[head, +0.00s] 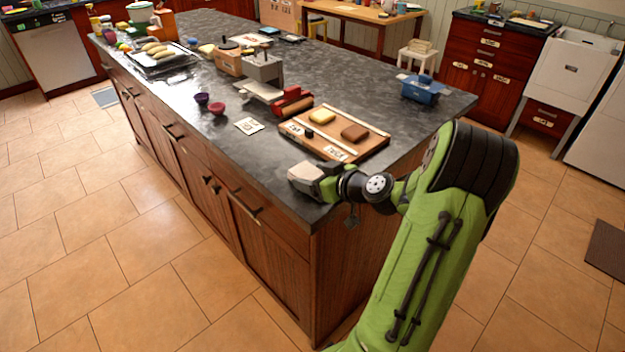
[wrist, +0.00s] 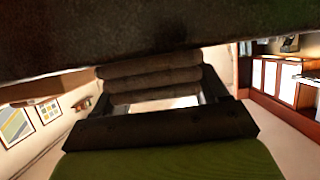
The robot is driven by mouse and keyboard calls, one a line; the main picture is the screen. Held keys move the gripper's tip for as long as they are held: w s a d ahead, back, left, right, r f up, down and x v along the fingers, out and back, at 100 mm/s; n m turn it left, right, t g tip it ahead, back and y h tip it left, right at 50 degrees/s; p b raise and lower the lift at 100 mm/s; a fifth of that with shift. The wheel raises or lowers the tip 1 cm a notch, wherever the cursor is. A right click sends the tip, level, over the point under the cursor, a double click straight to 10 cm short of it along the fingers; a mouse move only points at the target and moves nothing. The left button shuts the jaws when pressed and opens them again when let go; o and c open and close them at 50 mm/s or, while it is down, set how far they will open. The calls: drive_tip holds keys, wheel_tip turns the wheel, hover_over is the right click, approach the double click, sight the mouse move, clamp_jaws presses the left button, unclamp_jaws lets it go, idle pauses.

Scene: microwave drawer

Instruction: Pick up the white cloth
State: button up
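I cannot clearly pick out a white cloth. A flat white square (head: 249,125) with dark marks lies on the counter, and it could be a card or a cloth. My gripper (head: 306,177) is at the near counter edge, right of and nearer than that square. A dark mass covers the top of that view.
A wooden board (head: 372,153) with several blocks lies close beyond my gripper. Red rolls (head: 292,104), two small bowls (head: 217,108) and a grey appliance (head: 263,70) stand farther left. A blue box (head: 421,90) is at the right. Bare counter lies left of my gripper.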

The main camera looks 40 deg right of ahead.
sight(314, 176)
wheel_tip(314, 176, up, 10)
drive_tip(key=p, duration=0.3)
drive_tip(key=shift+c, duration=0.2)
